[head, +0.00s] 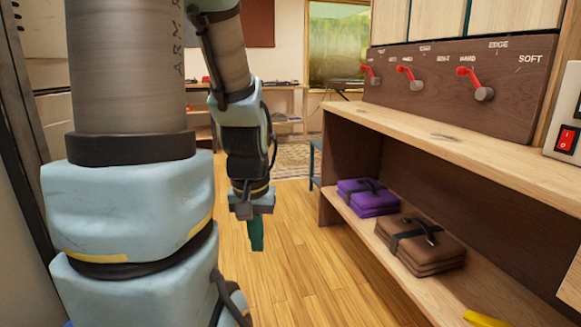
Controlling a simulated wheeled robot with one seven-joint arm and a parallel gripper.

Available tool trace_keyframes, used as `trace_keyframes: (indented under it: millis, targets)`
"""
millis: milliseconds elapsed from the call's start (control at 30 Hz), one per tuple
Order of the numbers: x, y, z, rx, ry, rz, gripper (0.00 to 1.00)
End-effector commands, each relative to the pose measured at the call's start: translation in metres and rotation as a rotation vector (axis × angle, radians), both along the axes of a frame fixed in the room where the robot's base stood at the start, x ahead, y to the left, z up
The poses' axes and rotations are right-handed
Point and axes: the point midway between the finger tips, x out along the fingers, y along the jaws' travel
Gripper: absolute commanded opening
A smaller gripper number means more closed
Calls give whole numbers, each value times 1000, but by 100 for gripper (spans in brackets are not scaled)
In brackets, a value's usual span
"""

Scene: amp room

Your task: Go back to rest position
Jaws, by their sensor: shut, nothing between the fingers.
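My gripper (256,235) hangs pointing down near the middle of the head view, above the wooden floor. Its teal fingers are together, with nothing held between them. My arm fills the left side of the view, with its upper links close to the camera and its forearm bent down to the gripper. The gripper is left of the wooden shelf unit and apart from it.
The shelf unit (480,160) runs along the right. Its lower shelf bears a purple folded bundle (368,197) and a brown one (420,243). A panel (450,85) above carries red-handled levers. A red switch (566,139) is far right. The floor (300,255) between is clear.

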Motion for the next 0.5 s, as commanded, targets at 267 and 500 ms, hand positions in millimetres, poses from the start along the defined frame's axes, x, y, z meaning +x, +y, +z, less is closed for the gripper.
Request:
trace_keyframes:
  millis: [267,500]
  targets:
    - [1,-1,77,1,-2,-8,0]
    - [1,-1,151,1,-3,-10,0]
